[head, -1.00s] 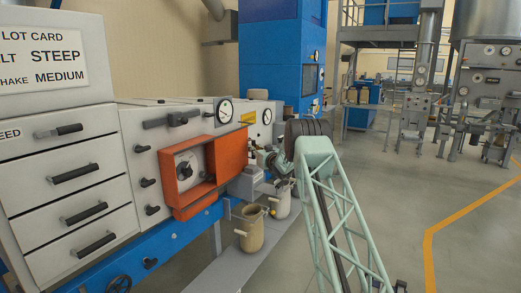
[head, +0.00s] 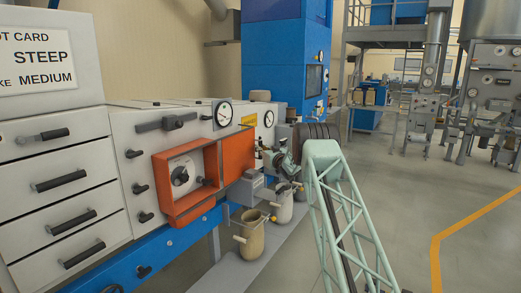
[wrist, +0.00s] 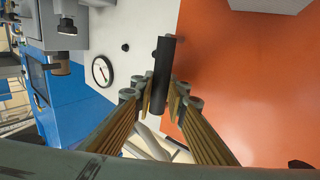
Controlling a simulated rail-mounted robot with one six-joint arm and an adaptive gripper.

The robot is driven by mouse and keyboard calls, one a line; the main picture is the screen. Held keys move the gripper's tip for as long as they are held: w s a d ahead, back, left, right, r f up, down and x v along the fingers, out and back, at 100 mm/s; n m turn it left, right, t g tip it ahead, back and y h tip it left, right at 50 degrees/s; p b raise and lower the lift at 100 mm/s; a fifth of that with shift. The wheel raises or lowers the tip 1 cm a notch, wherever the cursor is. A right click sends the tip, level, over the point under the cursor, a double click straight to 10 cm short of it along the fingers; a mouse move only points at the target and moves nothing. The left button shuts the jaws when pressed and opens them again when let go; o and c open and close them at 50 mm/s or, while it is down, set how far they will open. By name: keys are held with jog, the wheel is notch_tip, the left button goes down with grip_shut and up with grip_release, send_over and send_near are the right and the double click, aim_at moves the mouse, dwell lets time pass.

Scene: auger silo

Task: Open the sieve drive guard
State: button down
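The sieve drive guard is an orange panel (head: 239,156) beside an orange open-fronted housing (head: 168,206). It stands to the right, and the housing's inside with a dial (head: 181,175) and a dark knob shows. In the wrist view the orange panel (wrist: 240,85) fills the right side. A black bar handle (wrist: 162,62) stands between the ribbed fingers of my gripper (wrist: 160,98), which look closed around it. In the head view my gripper (head: 264,153) is at the panel's right edge, where its grip is too small to make out.
A white cabinet with drawers (head: 60,185) stands left. Round gauges (head: 223,113) sit on the white machine. Beige and grey jugs (head: 249,235) stand on the low shelf below my gripper. A blue tower (head: 283,60) rises behind. Floor is free at right.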

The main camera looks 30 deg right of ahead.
jog(key=c, duration=2.6)
grip_release()
jog(key=shift+o, duration=0.2)
jog(key=shift+s, duration=0.2)
jog(key=s, duration=1.1)
jog(key=shift+s+a, duration=0.15)
jog(key=shift+s, duration=0.2)
